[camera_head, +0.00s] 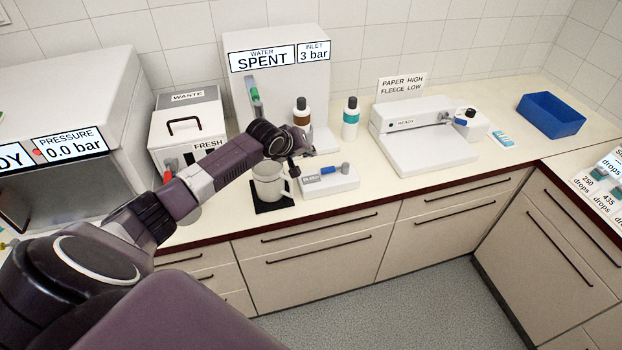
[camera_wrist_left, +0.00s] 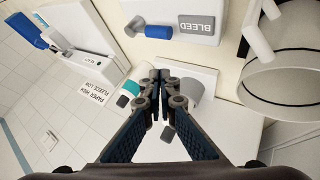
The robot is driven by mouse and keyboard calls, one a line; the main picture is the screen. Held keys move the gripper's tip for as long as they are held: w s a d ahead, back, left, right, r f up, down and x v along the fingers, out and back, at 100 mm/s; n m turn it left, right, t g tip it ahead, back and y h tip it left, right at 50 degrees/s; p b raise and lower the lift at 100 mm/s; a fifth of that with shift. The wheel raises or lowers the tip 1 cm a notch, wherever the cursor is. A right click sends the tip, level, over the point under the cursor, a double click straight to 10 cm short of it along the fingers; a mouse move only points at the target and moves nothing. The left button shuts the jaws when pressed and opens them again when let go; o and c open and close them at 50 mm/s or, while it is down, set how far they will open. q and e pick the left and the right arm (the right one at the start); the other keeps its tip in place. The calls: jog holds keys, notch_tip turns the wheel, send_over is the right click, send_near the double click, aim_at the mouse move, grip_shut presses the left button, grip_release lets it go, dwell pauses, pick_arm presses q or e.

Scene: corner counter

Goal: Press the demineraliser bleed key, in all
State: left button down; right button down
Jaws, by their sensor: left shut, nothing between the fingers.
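The demineraliser is a white unit (camera_head: 298,82) at the back wall, with signs reading WATER SPENT and INLET 3 bar. In front of it on the counter lies a low white block (camera_head: 340,184) with a label reading BLEED and a blue key (camera_head: 327,170). In the left wrist view the blue key (camera_wrist_left: 158,32) is beside the BLEED label (camera_wrist_left: 195,25), beyond my fingertips. My left gripper (camera_head: 294,169) is shut and empty, above the counter just left of the block and near the mug; it also shows in the left wrist view (camera_wrist_left: 160,76). My right gripper is out of view.
A white mug (camera_head: 267,184) stands on a black mat (camera_head: 273,207) left of the block. Brown-labelled (camera_head: 302,113) and teal-labelled (camera_head: 350,120) bottles stand behind. A white READY device (camera_head: 428,150) is to the right, then a blue bin (camera_head: 551,114).

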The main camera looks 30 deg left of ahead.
pick_arm(q)
jog(key=shift+w+a+r, duration=0.1)
jog(key=shift+a+r, duration=0.1)
jog(key=b, duration=0.7)
send_over(310, 180)
notch_tip(310, 180, down, 7)
jog(key=shift+a+f, duration=0.1)
jog(key=shift+a, duration=0.05)
jog(key=shift+f, duration=0.85)
jog(key=shift+f, duration=0.15)
dwell(0.4)
